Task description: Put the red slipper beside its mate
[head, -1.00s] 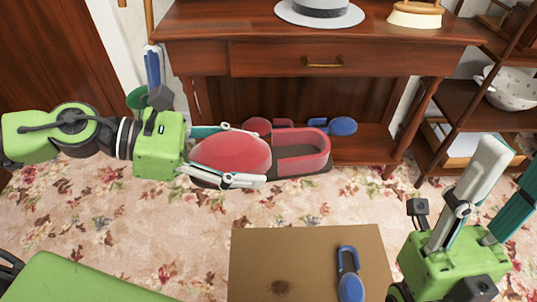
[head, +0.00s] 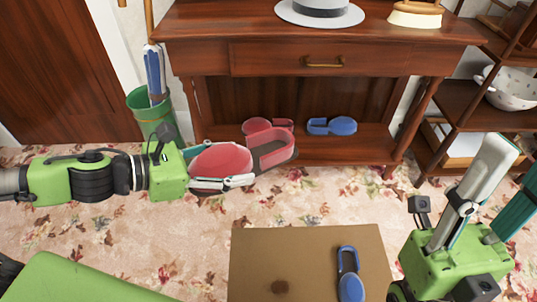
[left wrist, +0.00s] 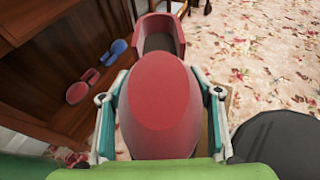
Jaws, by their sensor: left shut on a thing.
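My left gripper (head: 245,164) is shut on a red slipper (head: 222,160), with its fingers along both sides of the rounded, padded part. The slipper's open, U-shaped end (head: 270,150) points up and right in the head view, near the shelf's front edge. The held slipper also fills the middle of the left wrist view (left wrist: 158,100). Its red mate (head: 262,125) lies on the lower shelf behind it, partly covered in the head view, and shows in the left wrist view (left wrist: 77,93). My right gripper (head: 487,190) is at the right with its fingers apart and empty.
A blue slipper (head: 333,126) lies right of the red mate on the lower shelf (head: 360,145) of the wooden table. Another blue slipper (head: 350,280) lies on a brown mat (head: 310,245). A green bin (head: 152,112) stands left of the table.

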